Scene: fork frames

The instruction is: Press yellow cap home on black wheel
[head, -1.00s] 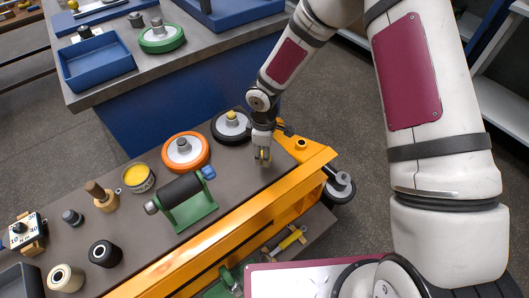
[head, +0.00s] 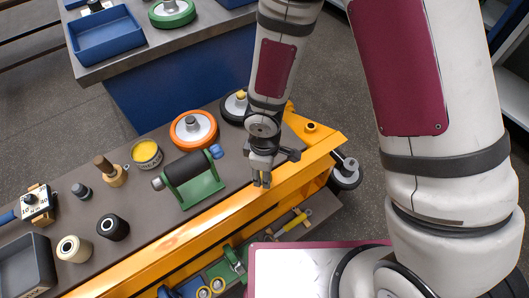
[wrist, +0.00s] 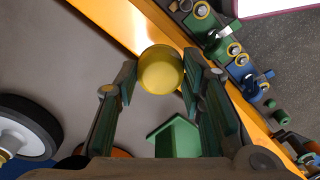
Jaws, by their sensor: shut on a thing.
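My gripper (head: 262,180) is shut on a yellow cap (wrist: 161,70), a short round piece held between the fingertips in the wrist view. In the head view the fingers point down by the cart's orange front rail, and the cap is hardly visible. The black wheel (head: 229,112) lies on the cart top behind my arm, which hides part of it. Its white hub with a brass-coloured middle shows at the left edge of the wrist view (wrist: 28,128). The gripper and cap are apart from the wheel, nearer the front rail.
An orange-rimmed wheel (head: 211,130), a roller on a green stand (head: 203,190) and a yellow-filled tin (head: 146,153) stand left of my gripper. The orange rail (head: 220,213) edges the cart. Bare grey top lies between the gripper and wheels. A lower shelf holds several parts.

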